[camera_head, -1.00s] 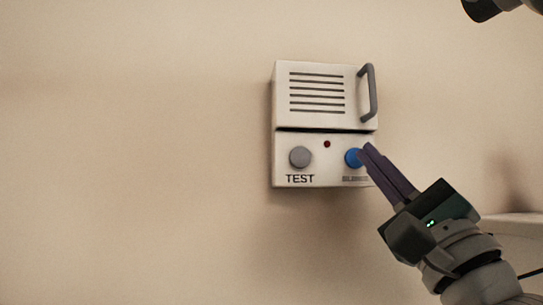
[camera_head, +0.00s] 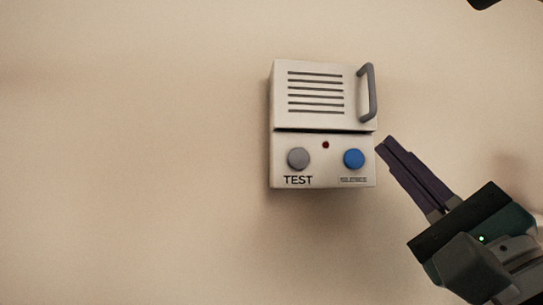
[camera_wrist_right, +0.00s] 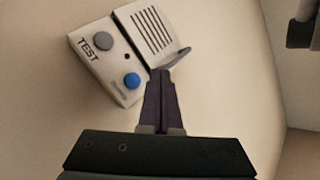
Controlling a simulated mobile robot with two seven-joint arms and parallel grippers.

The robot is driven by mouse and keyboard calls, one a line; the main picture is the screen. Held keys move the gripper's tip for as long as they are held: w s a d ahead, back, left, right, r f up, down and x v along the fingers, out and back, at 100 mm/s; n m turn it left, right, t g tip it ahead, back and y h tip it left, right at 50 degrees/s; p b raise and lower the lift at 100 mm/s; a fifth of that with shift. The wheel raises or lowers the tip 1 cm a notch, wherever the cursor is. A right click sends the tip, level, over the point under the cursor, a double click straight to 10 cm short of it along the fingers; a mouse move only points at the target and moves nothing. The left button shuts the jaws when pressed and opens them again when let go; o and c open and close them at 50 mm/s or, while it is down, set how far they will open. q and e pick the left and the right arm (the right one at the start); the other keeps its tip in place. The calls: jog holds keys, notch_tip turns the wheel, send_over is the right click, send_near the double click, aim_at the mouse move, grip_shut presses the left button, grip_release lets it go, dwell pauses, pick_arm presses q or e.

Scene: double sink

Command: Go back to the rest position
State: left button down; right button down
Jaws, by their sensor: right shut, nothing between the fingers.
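My right gripper (camera_head: 384,146) is shut and empty, with its dark fingers pointing up and left, just right of a white wall box (camera_head: 282,142). The fingers look clear of the blue button (camera_head: 353,159) on the box. In the right wrist view the shut fingertips (camera_wrist_right: 160,74) show just right of the blue button (camera_wrist_right: 132,81); whether they touch the box cannot be told there. My left gripper is not in view.
The box has a grey TEST button (camera_head: 298,158), a small dark red light (camera_head: 325,145), a slotted upper cover (camera_head: 315,92) and a grey handle (camera_head: 370,92) on its right. The beige wall (camera_head: 130,150) left of the box is bare.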

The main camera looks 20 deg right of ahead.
dwell(0.5)
jog(key=a+f+n+g+y+p, duration=0.1)
jog(key=a+f+n+g, duration=0.1)
jog(key=f+n+g, duration=0.5)
jog(key=a+f+n+g+y+p, duration=0.1)
jog(key=a+f+n+g, duration=0.3)
jog(key=f, duration=0.6)
jog(key=s+f+n+g+p, duration=0.1)
jog(key=s+f+n+g, duration=0.5)
jog(key=s, duration=0.3)
jog(key=s+f+n+g+p, duration=0.1)
jog(key=s+f+n+g, duration=0.5)
jog(key=s+n, duration=0.3)
jog(key=shift+s+f+h, duration=0.4)
jog(key=shift+s+f, duration=0.05)
jog(key=shift+f, duration=0.4)
jog(key=shift+a, duration=0.1)
